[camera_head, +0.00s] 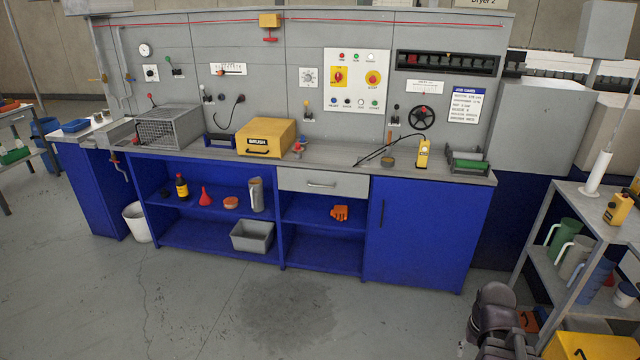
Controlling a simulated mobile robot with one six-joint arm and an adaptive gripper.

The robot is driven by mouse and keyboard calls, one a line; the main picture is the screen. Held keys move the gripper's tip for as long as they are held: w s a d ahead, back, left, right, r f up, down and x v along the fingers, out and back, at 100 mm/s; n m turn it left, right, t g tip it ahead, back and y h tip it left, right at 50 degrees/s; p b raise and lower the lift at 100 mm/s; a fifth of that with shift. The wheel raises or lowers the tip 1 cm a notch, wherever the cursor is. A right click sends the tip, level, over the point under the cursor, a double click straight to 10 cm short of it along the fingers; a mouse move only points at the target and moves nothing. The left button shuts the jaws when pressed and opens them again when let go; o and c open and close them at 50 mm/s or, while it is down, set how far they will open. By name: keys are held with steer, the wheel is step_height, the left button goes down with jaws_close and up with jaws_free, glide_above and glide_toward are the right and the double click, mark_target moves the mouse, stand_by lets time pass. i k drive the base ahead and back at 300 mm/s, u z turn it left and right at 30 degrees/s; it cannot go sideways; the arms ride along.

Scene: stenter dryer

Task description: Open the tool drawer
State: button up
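The tool drawer (345,186) is a light grey front set just under the worktop, in the middle of the blue bench. Dark jointed parts of my arm show at the bottom right, well apart from the drawer. My gripper cannot be made out in this view.
The grey worktop (345,159) carries a yellow box (266,137) and a wire-fronted grey case (170,127). Below the drawer is an open shelf with orange gloves (339,212). A blue cupboard door (425,228) is right of it. A shelf rack (543,262) stands right. The floor in front is clear.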

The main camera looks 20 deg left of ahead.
mark_target(292, 179)
steer(key=u, duration=0.05)
steer(key=i, duration=2.4)
steer(key=u, duration=1.3)
steer(key=k, duration=0.25)
steer(key=u, duration=0.2)
